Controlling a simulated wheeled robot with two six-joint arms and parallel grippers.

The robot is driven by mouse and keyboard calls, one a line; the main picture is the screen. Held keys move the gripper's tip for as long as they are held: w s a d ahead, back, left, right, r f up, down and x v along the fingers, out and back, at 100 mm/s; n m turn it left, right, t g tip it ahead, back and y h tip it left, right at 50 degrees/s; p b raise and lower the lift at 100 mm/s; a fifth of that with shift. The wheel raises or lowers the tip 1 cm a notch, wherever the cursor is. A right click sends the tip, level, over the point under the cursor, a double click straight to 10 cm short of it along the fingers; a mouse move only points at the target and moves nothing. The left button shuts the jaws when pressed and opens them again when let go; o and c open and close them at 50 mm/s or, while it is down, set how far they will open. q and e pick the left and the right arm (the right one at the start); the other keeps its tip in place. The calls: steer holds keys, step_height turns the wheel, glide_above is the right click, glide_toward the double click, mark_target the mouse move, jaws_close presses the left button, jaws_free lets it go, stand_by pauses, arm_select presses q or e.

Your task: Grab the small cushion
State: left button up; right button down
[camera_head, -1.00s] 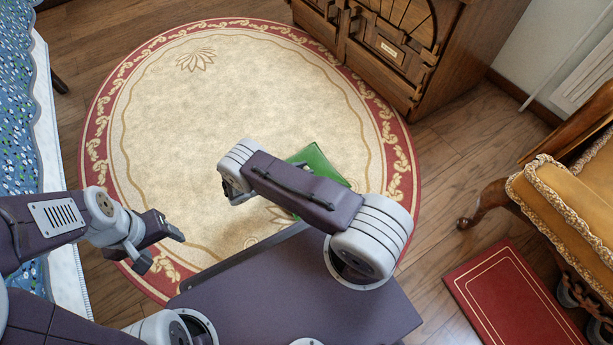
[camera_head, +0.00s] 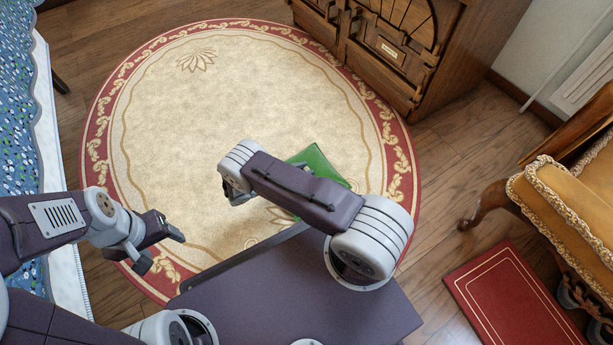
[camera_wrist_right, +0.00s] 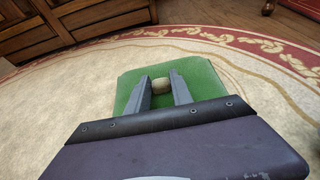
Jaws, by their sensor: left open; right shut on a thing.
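The small cushion (camera_head: 318,163) is a green square, partly hidden behind my right arm in the head view. In the right wrist view the cushion (camera_wrist_right: 206,80) lies in front of my right gripper (camera_wrist_right: 161,88). The gripper's two grey fingers are closed on a round beige knob (camera_wrist_right: 161,85) near the middle of the cushion. The right fingertips are hidden by the arm in the head view. My left gripper (camera_head: 162,250) is open and empty, at the left near the rug's edge, apart from the cushion.
A round cream rug (camera_head: 230,100) with a red border covers the floor. A carved wooden cabinet (camera_head: 400,50) stands at the back. A gold upholstered chair (camera_head: 565,195) and a red mat (camera_head: 520,300) are at the right. A blue floral cover (camera_head: 18,120) is at the left.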

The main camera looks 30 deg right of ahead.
steer(key=r+p, duration=0.5)
steer(key=shift+s+d+r, duration=0.15)
steer(key=shift+d+r, duration=0.05)
steer(key=shift+r, duration=0.05)
steer(key=s+d+r+p, duration=0.5)
steer(key=s+d+p, duration=0.2)
steer(key=d+p, duration=0.1)
steer(key=shift+s+d+r+p, duration=0.2)
steer(key=shift+r+p, duration=0.05)
steer(key=shift+p, duration=0.25)
